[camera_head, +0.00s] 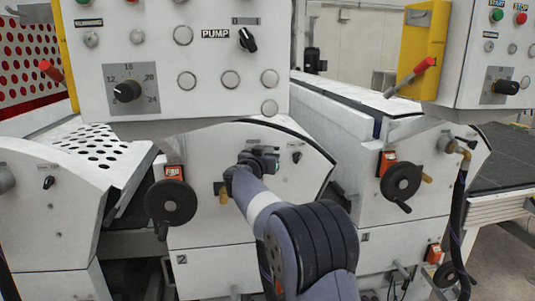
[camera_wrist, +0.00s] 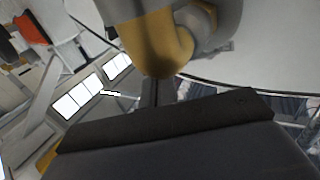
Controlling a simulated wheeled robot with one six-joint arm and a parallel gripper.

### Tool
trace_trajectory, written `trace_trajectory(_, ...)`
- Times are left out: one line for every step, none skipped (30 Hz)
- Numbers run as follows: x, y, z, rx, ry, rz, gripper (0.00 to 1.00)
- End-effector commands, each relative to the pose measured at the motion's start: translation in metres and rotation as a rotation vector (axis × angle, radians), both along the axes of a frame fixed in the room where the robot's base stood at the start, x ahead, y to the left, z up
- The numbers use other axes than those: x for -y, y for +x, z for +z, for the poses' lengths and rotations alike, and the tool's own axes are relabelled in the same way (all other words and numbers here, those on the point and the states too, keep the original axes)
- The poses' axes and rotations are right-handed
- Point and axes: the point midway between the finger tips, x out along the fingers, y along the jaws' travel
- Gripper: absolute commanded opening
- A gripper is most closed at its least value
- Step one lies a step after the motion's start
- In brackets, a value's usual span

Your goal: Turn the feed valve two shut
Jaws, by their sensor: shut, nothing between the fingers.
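My gripper (camera_head: 258,160) is at the front of the middle machine unit, which carries a small "2" plate (camera_head: 182,259). In the head view my wrist and gripper cover most of the valve there. In the wrist view a brass-coloured valve part (camera_wrist: 155,45) with a grey round piece (camera_wrist: 197,22) fills the top middle. My gripper's dark fingers (camera_wrist: 155,92) are shut and empty, with their tips close to the brass part's lower end. I cannot tell whether they touch it. The valve's handle position is not clear.
A black handwheel (camera_head: 171,203) sits left of my arm and another handwheel (camera_head: 401,182) right of it. A control box (camera_head: 150,60) overhangs the unit above my gripper.

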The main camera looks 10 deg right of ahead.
Motion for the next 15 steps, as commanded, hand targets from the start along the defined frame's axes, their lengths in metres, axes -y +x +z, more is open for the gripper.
trace_trajectory(0.0, 0.0, 0.0, 0.001, 0.0, 0.003, 0.0)
trace_trajectory(0.001, 0.0, 0.0, 0.001, 0.0, 0.006, 0.0)
trace_trajectory(0.002, 0.001, 0.0, 0.003, -0.001, 0.012, 0.0)
trace_trajectory(0.002, 0.001, 0.0, 0.004, -0.001, 0.018, 0.0)
trace_trajectory(0.003, 0.001, 0.0, 0.004, 0.0, 0.026, 0.0)
trace_trajectory(0.004, 0.002, 0.0, 0.007, 0.001, 0.04, 0.0)
trace_trajectory(0.004, 0.002, 0.001, 0.009, 0.0, 0.053, 0.0)
trace_trajectory(0.005, 0.003, 0.001, 0.011, -0.001, 0.067, 0.0)
trace_trajectory(0.006, 0.003, 0.001, 0.012, -0.001, 0.088, 0.0)
trace_trajectory(0.007, 0.004, 0.001, 0.013, -0.001, 0.107, 0.0)
trace_trajectory(0.008, 0.005, 0.001, 0.014, -0.002, 0.126, 0.0)
trace_trajectory(0.008, 0.005, 0.001, 0.015, -0.002, 0.155, 0.0)
trace_trajectory(0.009, 0.005, 0.0, 0.014, -0.002, 0.177, 0.0)
trace_trajectory(0.01, 0.006, 0.0, 0.013, -0.001, 0.2, 0.0)
trace_trajectory(0.011, 0.006, -0.001, 0.011, -0.001, 0.229, 0.0)
